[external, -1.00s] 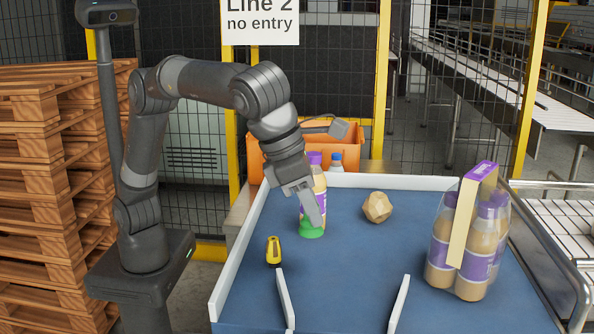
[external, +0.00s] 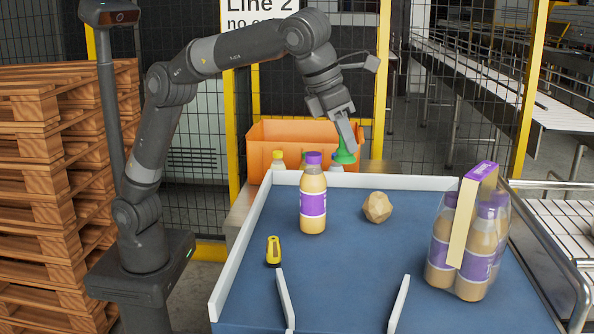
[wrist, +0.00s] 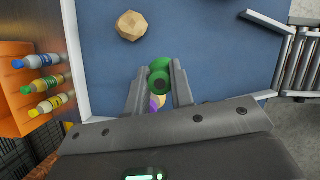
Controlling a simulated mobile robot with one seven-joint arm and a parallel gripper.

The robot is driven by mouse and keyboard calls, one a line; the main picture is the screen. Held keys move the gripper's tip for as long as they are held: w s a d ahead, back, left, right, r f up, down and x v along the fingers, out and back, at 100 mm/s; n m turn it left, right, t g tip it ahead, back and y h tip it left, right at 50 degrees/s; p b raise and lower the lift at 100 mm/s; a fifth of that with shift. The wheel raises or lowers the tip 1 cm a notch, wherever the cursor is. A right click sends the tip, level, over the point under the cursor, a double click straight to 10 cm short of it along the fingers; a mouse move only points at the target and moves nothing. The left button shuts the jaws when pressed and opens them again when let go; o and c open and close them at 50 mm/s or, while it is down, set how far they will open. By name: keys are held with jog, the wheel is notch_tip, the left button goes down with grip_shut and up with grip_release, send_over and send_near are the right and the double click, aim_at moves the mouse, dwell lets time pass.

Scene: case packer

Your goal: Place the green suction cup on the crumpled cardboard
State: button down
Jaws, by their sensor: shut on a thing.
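In the wrist view the green suction cup (wrist: 160,76) sits between the two fingertips (wrist: 158,85). The crumpled cardboard (external: 377,207) is a tan, faceted lump on the blue table, in front of and to the right of the held cup. It also shows at the upper left in the wrist view (wrist: 131,25). The cup and the cardboard are apart.
A bottle with a purple cap (external: 313,200) stands left of the cardboard. A wrapped bottle pack (external: 467,240) stands at right. The orange crate (external: 262,135) is behind the table, with several bottles by it. White rails (external: 285,300) stand in front.

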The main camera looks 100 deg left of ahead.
jog(key=w+a+f, duration=0.2)
jog(key=a, duration=0.1)
jog(key=w+a+f, duration=0.2)
jog(key=w, duration=0.1)
jog(key=w+a+f, duration=0.2)
jog(key=a, duration=0.1)
jog(key=shift+w+a+f, duration=0.3)
jog(key=shift+w+f, duration=0.1)
jog(key=shift+f, duration=2.05)
jog(key=shift+f, duration=0.15)
jog(key=c, duration=1.3)
grip_release()
jog(key=shift+o, duration=0.2)
